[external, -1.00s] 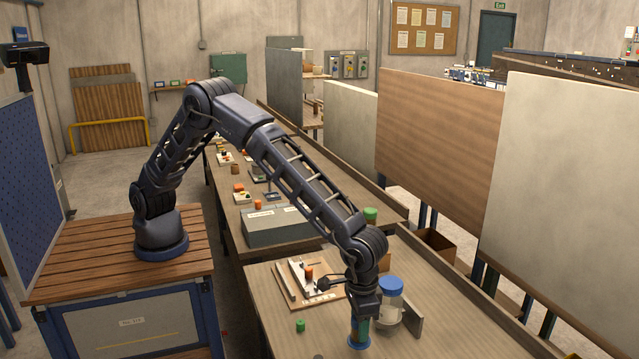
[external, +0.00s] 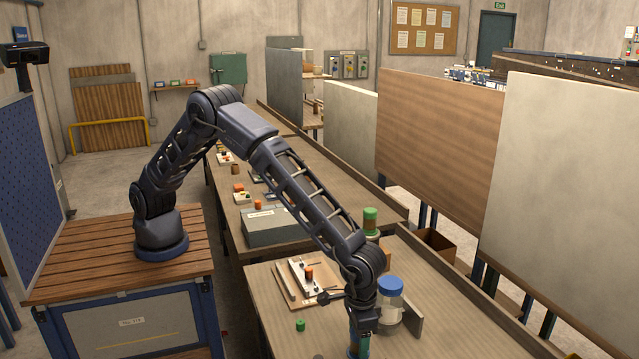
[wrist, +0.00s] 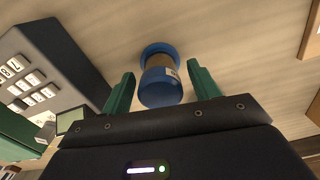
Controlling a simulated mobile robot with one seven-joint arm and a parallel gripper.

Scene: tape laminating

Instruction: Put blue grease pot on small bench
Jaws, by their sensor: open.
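The blue grease pot (wrist: 161,92) has a blue lid, a blue base and a brown middle with a pale label. In the wrist view it stands between the two green fingers of my gripper (wrist: 161,84), with gaps at both sides. My gripper (external: 360,341) is open and low over the near table (external: 440,318) in the external view, where its fingers largely hide the pot. A low wooden-topped bench (external: 95,262) carries my arm's base at the left. I cannot tell which surface is the small bench.
A clear jar with a blue lid (external: 390,287) and an upright grey plate (external: 412,318) stand close right of my gripper. A board with fixtures (external: 294,293) lies to its left, and a small green piece (external: 300,325) lies nearer. A green-topped pot (external: 370,218) stands farther back.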

